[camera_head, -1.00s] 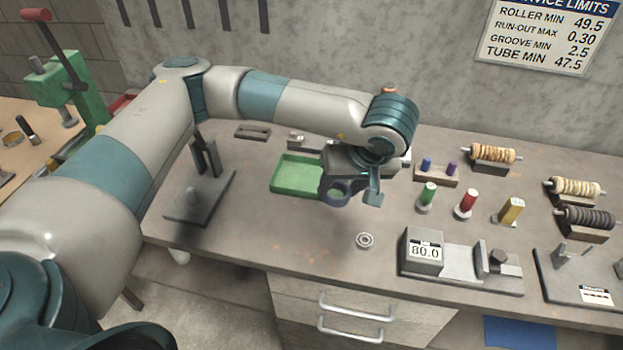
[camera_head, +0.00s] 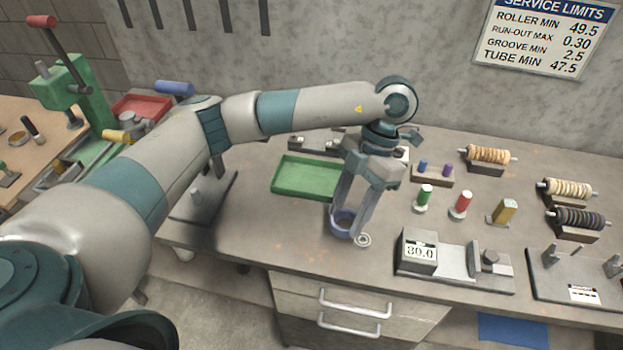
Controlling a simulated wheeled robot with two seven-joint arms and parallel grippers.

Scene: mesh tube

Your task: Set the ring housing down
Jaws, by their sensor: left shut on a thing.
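The ring housing (camera_head: 343,226) is a short dark blue-purple ring, near the middle of the bench in the head view. My left gripper (camera_head: 351,217) points down and is shut on it, with one finger on each side. The ring stands with its opening upward, low over the bench top; I cannot tell whether it touches the surface. A small silver bearing (camera_head: 363,240) lies on the bench just right of the ring and close to the right finger. My right gripper is not in view.
A green tray (camera_head: 307,177) lies behind and left of the ring. A gauge with an 80.0 display (camera_head: 419,251) stands to the right. Coloured plugs and rollers (camera_head: 489,154) stand farther right. The bench (camera_head: 270,225) is clear left of the ring, up to its front edge.

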